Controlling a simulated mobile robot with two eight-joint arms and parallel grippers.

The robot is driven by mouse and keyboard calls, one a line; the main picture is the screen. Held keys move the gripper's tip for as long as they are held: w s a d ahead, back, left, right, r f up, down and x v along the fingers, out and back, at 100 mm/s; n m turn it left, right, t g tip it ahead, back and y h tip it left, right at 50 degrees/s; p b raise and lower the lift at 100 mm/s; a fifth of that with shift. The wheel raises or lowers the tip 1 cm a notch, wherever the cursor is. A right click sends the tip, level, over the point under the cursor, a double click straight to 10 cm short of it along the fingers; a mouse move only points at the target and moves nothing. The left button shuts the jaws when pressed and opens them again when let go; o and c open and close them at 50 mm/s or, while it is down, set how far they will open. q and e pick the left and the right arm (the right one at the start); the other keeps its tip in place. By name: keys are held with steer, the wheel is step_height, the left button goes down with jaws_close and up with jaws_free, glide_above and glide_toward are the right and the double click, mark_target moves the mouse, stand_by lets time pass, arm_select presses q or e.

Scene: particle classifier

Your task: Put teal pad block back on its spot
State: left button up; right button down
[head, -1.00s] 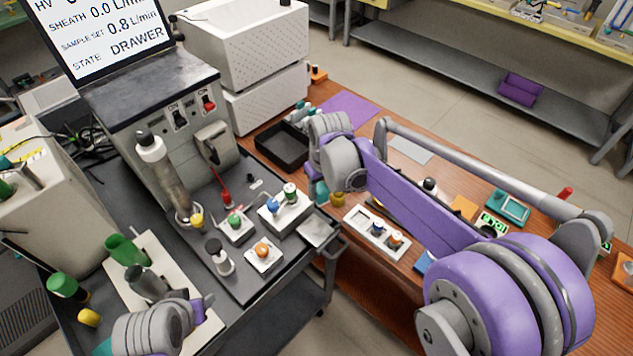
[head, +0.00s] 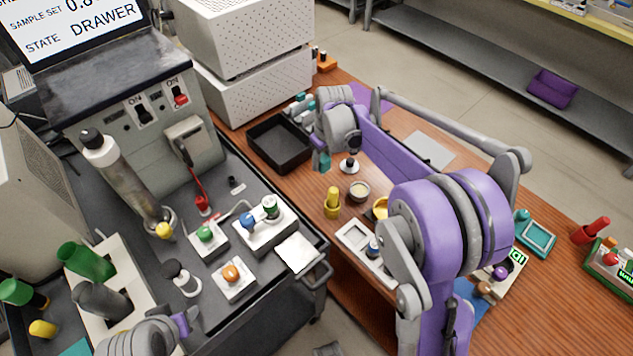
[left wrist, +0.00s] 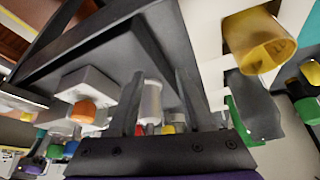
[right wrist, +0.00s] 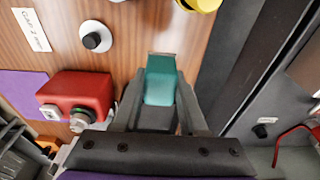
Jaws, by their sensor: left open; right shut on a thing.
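The teal pad block (right wrist: 160,82) is between the fingers of my right gripper (right wrist: 160,105) in the right wrist view. The gripper is shut on it. In the head view my right gripper (head: 321,152) holds the block (head: 321,163) over the wooden table, just right of the black tray. Its height above the table is hard to judge. My left gripper (head: 184,324) is open at the lower left of the head view, by the white rack. Its empty fingers (left wrist: 158,100) show in the left wrist view. I cannot tell which place is the block's spot.
The black tray (head: 252,143) stands left of the right gripper. A black-and-white knob (head: 349,166), a yellow peg (head: 332,203) and a small round cup (head: 359,191) stand close by. A red box (right wrist: 85,88) sits beside the purple mat (right wrist: 20,90).

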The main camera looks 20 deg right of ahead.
mark_target(320, 186)
steer(key=shift+w+d+f, duration=0.15)
steer(key=shift+w+d, duration=0.05)
steer(key=shift+w+f, duration=0.1)
steer(key=shift+f, duration=0.25)
step_height(320, 186, down, 9)
steer(key=shift+f, duration=0.1)
steer(key=shift+b, duration=0.3)
steer(key=shift+c, duration=2.2)
jaws_free()
steer(key=shift+f, duration=0.15)
steer(key=r, duration=0.4)
steer(key=s+r, duration=0.1)
steer(key=r, duration=0.7)
steer(key=shift+s+d+r+p, duration=0.15)
steer(key=shift+s+d+p, duration=0.1)
steer(key=shift+s+p, duration=0.15)
